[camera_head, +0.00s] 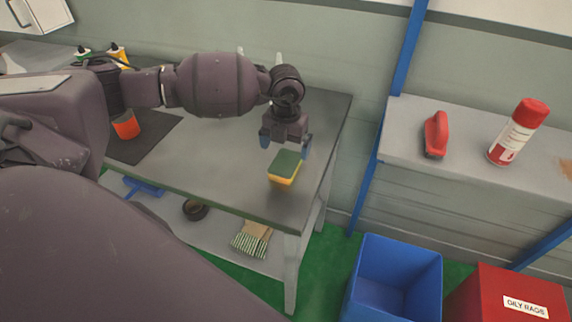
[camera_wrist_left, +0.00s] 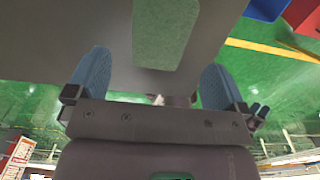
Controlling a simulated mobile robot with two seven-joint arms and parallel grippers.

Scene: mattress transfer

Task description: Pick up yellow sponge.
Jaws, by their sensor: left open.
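The yellow sponge (camera_head: 284,169) has a green top layer and lies near the right front corner of the grey table (camera_head: 230,187). My left gripper (camera_head: 286,141) is open, fingers pointing down, just above and behind the sponge in the head view. In the left wrist view the sponge's green face (camera_wrist_left: 165,32) shows at the top middle, ahead of the gap between the two blue fingers (camera_wrist_left: 152,85). Nothing is between the fingers. My right gripper is not in view.
An orange-red cup (camera_head: 126,125) stands on a dark mat at the left. A blue bin (camera_head: 395,278) and a red rag bin (camera_head: 508,297) stand on the floor at the right. A spray can (camera_head: 517,132) and a red-handled tool (camera_head: 436,135) are on the side bench.

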